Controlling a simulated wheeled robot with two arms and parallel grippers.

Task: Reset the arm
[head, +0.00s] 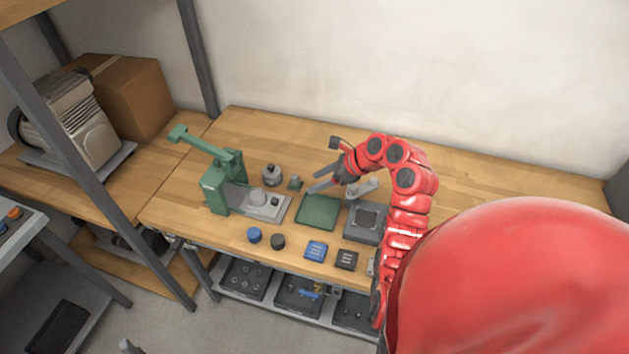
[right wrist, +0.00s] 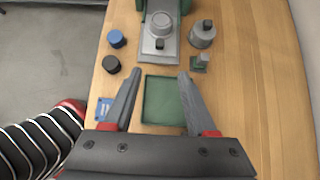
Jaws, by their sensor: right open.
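My right arm (head: 407,215) is red and reaches over the wooden table from the right. Its gripper (head: 314,182) is open and empty, above the table near a flat green square pad (head: 319,213). In the right wrist view the two fingers of the gripper (right wrist: 156,76) are spread apart, one on each side of the green pad (right wrist: 163,102). A green lever press (head: 217,184) with a grey base stands to the left of the pad in the head view. My left gripper is not in either view.
Near the press stand a grey weight-like part (head: 271,175) and a small green block (head: 295,183). Blue (head: 254,235) and black (head: 278,241) caps, a blue tile (head: 316,251) and a black tile (head: 346,259) lie along the front. A grey fixture (head: 366,221) sits under my arm. The table's back right is clear.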

